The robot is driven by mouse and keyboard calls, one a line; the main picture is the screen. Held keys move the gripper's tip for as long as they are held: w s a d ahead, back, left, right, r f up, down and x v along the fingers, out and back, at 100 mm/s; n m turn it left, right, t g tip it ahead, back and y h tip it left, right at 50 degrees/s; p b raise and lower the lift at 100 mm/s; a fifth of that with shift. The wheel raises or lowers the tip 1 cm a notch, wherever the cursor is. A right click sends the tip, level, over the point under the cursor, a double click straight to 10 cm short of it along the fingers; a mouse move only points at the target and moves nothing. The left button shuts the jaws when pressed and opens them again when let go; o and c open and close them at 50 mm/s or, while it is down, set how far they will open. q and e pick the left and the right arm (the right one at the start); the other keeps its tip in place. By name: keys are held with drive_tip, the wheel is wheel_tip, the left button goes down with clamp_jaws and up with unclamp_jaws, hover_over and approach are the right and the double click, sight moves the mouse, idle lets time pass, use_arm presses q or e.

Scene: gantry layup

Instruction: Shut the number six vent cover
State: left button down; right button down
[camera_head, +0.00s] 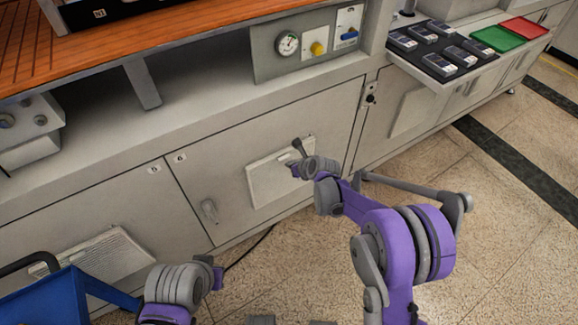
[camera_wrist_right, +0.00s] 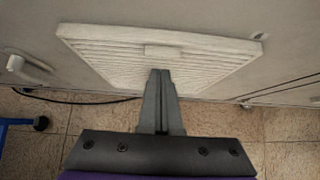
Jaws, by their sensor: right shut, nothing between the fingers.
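The number six vent cover (camera_head: 272,182) is a pale panel low on the cabinet door marked 6 (camera_head: 180,157). In the right wrist view the cover (camera_wrist_right: 110,55) shows slats and a small central tab (camera_wrist_right: 163,51). Its rim stands out from the door; I cannot tell how far it is ajar. My right gripper (camera_head: 298,146) is shut and empty, in front of the cover. In the wrist view its fingertips (camera_wrist_right: 160,74) appear just below the tab; contact is unclear. My left gripper (camera_head: 210,262) is low at left, mostly hidden by its own wrist.
A door handle (camera_head: 209,210) is left of the cover. Another vent cover (camera_head: 100,256) is on the door marked 5 (camera_head: 155,170). A blue cart (camera_head: 45,298) is at lower left. A cable (camera_head: 250,248) lies on the floor. A gauge panel (camera_head: 305,45) is above.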

sight(282, 154)
drive_tip(key=shift+w+a+r, duration=0.35)
drive_tip(key=shift+w+a, duration=0.15)
drive_tip(key=shift+w, duration=0.2)
drive_tip(key=shift+w+a+r, duration=0.3)
drive_tip(key=shift+w+a, duration=0.15)
drive_tip(key=shift+w, duration=0.2)
drive_tip(key=shift+w+a, duration=0.2)
drive_tip(key=shift+a, duration=0.1)
